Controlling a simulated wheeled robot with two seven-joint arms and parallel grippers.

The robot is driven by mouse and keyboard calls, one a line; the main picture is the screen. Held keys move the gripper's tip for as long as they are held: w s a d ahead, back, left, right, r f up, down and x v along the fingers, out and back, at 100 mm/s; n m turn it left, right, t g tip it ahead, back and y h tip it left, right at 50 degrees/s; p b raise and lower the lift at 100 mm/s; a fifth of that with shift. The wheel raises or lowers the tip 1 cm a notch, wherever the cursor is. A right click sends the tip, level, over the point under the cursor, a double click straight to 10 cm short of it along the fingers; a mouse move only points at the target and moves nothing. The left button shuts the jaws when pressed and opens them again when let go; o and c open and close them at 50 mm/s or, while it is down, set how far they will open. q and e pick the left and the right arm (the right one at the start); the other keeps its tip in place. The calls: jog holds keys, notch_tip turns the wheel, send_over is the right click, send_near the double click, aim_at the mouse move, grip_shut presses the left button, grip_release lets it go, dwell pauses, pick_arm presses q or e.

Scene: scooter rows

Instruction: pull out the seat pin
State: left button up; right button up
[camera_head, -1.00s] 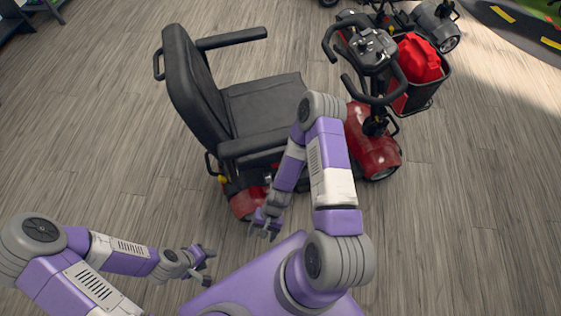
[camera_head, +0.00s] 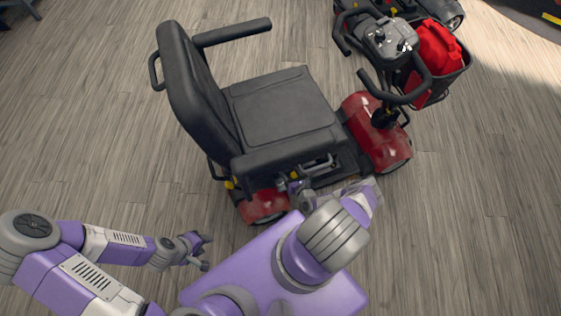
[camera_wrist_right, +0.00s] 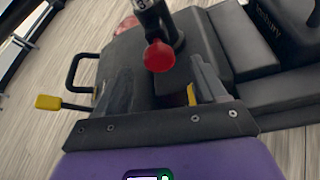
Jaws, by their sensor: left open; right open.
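The red scooter (camera_head: 380,135) with its black seat (camera_head: 285,108) stands in front of me, seat back to the left. In the right wrist view a red ball knob (camera_wrist_right: 159,56) sits on a dark, short shaft and looks like the seat pin's head. My right gripper (camera_wrist_right: 156,78) is open, its two dark fingers on either side of the view below the knob; contact cannot be told. In the head view the right gripper (camera_head: 298,188) is low beside the seat's near side, and the knob is hidden. My left gripper (camera_head: 202,250) is open and empty, left of my base.
A yellow-tipped lever (camera_wrist_right: 48,102) sticks out left of the right gripper. The near armrest (camera_head: 290,155) overhangs the right gripper's area. A red bag (camera_head: 436,50) sits in the front basket. Bare wooden floor lies left and right of the scooter.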

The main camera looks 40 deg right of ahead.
jog(key=b+x, duration=0.2)
jog(key=x, duration=0.3)
jog(key=shift+a+f, duration=0.1)
jog(key=shift+f, duration=0.05)
jog(key=shift+w+b, duration=0.3)
jog(key=shift+w, duration=0.15)
jog(key=shift+c, duration=0.2)
